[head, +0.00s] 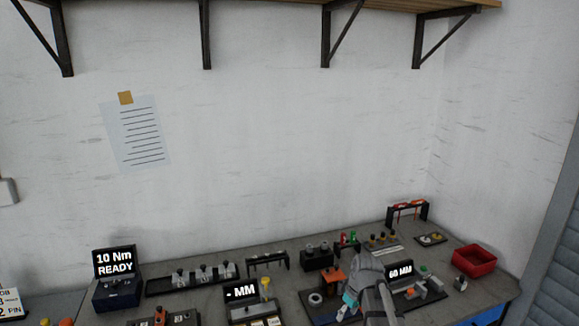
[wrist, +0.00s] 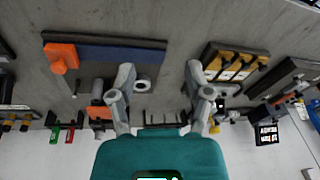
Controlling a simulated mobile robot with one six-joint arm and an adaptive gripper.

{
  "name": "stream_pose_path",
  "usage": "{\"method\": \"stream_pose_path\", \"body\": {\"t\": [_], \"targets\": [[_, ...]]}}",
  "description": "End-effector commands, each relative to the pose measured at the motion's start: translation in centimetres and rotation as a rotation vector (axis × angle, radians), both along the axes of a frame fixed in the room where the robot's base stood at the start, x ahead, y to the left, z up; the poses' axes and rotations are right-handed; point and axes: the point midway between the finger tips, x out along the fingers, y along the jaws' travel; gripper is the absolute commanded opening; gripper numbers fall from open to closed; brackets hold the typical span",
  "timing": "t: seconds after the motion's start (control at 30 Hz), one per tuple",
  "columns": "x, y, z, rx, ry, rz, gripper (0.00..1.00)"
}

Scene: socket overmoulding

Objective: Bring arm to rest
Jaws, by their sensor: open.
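My gripper (wrist: 158,82) shows in the wrist view with its two grey fingers spread apart. Nothing is between the fingers. The teal gripper body fills the bottom middle of that view. In the head view my arm and gripper (head: 350,298) are over the front right part of the grey workbench (head: 285,280). They hide part of the fixtures behind them. The wrist view looks down on the bench upside down, with the white wall along its lower edge. I cannot tell how far the fingers are above the bench.
A red bin (head: 474,261) stands at the bench's right end. A "60 MM" display (head: 400,272) is close beside my arm. A "- MM" display (head: 240,292) and a "10 Nm READY" unit (head: 115,275) stand to the left. A shelf (head: 300,3) is high on the wall; the space below it is clear.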

Motion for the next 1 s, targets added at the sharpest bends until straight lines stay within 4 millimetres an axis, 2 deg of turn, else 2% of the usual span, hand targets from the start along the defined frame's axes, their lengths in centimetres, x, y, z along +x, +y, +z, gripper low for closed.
{"method": "stream_pose_path", "body": {"t": [0.03,0.1,0.3,0.4,0.6,1.0], "targets": [[-2.2,0.3,-1.4,-0.016,0.021,-0.055,0.65],[-4.2,0.4,-2.3,-0.039,0.048,-0.142,0.65],[-9.3,0.5,-4.4,-0.105,0.103,-0.377,0.65],[-11.0,0.4,-5.1,-0.131,0.118,-0.468,0.65],[-12.6,0.3,-5.6,-0.157,0.130,-0.561,0.65],[-12.6,0.3,-5.5,-0.159,0.131,-0.570,0.65]]}}
